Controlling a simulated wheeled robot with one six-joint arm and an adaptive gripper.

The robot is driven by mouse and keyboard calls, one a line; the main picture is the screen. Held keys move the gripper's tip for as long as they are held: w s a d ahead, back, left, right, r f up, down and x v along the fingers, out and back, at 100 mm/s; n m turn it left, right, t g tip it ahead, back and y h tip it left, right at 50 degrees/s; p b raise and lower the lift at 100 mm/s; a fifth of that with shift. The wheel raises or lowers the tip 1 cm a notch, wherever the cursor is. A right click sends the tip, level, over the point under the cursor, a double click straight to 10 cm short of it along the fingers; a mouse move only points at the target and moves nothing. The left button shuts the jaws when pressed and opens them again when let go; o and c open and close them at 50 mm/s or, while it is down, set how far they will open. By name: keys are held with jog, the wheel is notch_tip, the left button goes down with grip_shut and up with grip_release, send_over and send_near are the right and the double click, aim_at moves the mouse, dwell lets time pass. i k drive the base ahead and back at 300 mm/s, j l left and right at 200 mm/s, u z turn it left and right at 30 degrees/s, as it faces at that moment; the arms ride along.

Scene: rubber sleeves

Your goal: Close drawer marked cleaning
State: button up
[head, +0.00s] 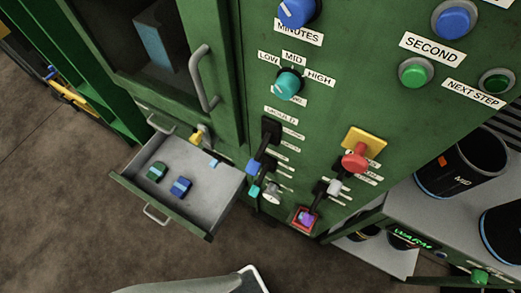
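An open drawer (218,188) sticks out from the lower left of a green cabinet. It has a grey inside, a green front and a pale handle (157,215) on that front. A green block-like item (157,171) and a blue one (181,187) lie in it. No word marking this drawer can be read in the head view. My gripper's fingers do not show. A grey shape at the bottom edge looks like part of my arm, in front of the drawer and apart from it.
The green cabinet (235,130) carries knobs, levers and buttons, with a red button (354,161) at centre right. Above the drawer is a door with a handle (203,80). Shelves with dark cylinders (462,163) stand at right. Brown floor (60,210) is clear at left.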

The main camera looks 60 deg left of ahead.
aim_at(213, 194)
jog(key=k+j+u, duration=0.1)
jog(key=j+u, duration=0.15)
jog(key=u, duration=0.15)
jog(key=j+u, duration=0.35)
jog(key=k+j+u, duration=0.1)
jog(key=u, duration=0.3)
jog(key=i+l+u, duration=0.1)
jog(key=u, duration=0.2)
jog(key=i+l+u, duration=0.1)
jog(key=u, duration=0.25)
jog(key=l+u, duration=0.45)
jog(key=l, duration=0.15)
jog(key=k+l+u, duration=0.1)
jog(key=l+u, duration=0.35)
jog(key=l, duration=0.15)
jog(key=k+u, duration=0.1)
jog(key=u, duration=0.35)
jog(key=k+u, duration=0.1)
jog(key=u, duration=0.35)
jog(key=k+u, duration=0.15)
jog(key=u, duration=0.3)
jog(key=j+u, duration=0.15)
jog(key=u, duration=0.3)
jog(key=k, duration=0.05)
